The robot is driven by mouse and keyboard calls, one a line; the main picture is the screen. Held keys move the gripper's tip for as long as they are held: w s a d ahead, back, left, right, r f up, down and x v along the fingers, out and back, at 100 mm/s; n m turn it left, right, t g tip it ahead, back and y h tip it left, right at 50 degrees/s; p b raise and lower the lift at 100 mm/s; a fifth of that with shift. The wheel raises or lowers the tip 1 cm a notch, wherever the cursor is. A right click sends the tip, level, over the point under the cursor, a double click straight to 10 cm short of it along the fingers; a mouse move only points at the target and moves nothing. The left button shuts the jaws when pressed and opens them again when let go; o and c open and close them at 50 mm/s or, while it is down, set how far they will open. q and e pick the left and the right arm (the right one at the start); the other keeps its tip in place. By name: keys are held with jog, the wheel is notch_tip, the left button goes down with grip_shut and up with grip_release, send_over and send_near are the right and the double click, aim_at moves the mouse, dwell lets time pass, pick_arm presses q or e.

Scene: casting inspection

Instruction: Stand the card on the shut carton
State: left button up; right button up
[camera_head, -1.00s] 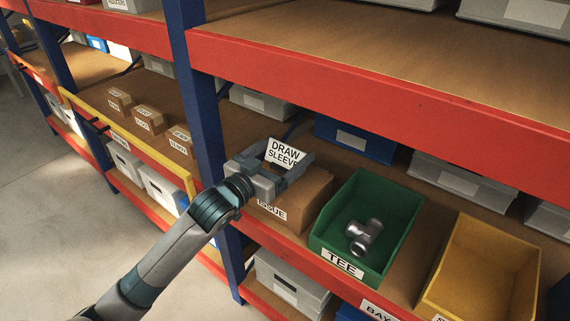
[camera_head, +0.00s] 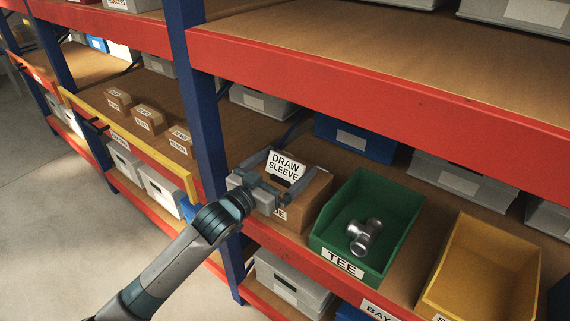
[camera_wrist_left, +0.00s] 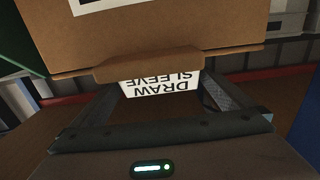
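The white card (camera_head: 285,167) reading DRAW SLEEVE stands leaning slightly back on the shut brown carton (camera_head: 314,194). My left gripper (camera_head: 278,174) is at the carton's front left, its two fingers spread apart on either side of the card. In the left wrist view the card (camera_wrist_left: 160,84) shows upside down between the spread fingers, with a visible gap on each side. The carton (camera_wrist_left: 165,35) fills the top of that view, and its brown tab overlaps the card's lower edge. The gripper hides part of the carton's front label. My right gripper is not in view.
A green bin (camera_head: 385,215) labelled TEE holds a metal tee fitting (camera_head: 364,236) right of the carton. A yellow bin (camera_head: 487,262) stands farther right. A blue upright (camera_head: 203,100) is close on the left, and a red shelf beam (camera_head: 400,85) runs overhead.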

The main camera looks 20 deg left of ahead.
pick_arm(q)
jog(key=shift+r, duration=0.15)
jog(key=shift+s+a, duration=0.2)
jog(key=shift+s, duration=0.3)
jog(key=v, duration=1.1)
jog(key=shift+b, duration=0.35)
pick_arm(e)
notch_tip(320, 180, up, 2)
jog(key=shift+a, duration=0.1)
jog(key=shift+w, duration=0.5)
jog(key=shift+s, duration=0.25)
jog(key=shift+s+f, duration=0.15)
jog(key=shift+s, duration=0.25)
